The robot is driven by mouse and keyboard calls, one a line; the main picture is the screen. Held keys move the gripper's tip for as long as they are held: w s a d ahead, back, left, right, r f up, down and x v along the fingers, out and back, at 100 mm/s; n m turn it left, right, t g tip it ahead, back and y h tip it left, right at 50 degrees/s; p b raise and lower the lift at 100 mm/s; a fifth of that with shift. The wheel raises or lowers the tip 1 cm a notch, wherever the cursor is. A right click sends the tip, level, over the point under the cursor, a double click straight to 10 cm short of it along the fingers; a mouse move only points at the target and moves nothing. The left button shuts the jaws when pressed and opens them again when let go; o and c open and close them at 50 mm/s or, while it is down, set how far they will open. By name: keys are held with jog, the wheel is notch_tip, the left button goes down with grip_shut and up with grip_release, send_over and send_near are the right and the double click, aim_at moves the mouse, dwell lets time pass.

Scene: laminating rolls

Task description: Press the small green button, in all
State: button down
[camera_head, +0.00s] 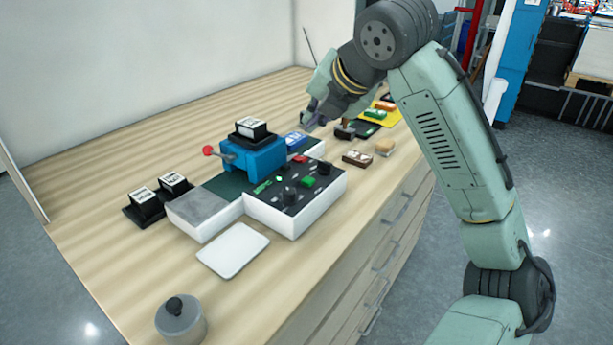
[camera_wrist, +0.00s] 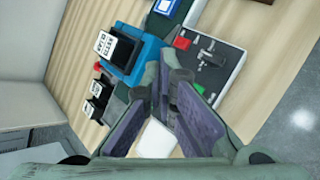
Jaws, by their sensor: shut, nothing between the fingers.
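The machine (camera_head: 284,225) has a white body, a black control panel and a blue block (camera_head: 262,158) behind. My gripper (camera_head: 312,120) is shut and empty, raised behind the panel in the head view.
A white tray (camera_head: 234,250) lies in front of the machine, with a grey lidded pot (camera_head: 181,319) nearer. Black stamps (camera_head: 146,202) stand at left. Small boxes (camera_head: 357,158) lie at right near the edge. Bare wooden table (camera_head: 120,260) is free at front left.

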jog(key=b, duration=0.7)
send_over(312, 178)
notch_tip(312, 178, down, 8)
jog(key=shift+f, duration=0.4)
dwell(0.9)
jog(key=shift+f+b, duration=0.35)
jog(key=shift+f, duration=0.05)
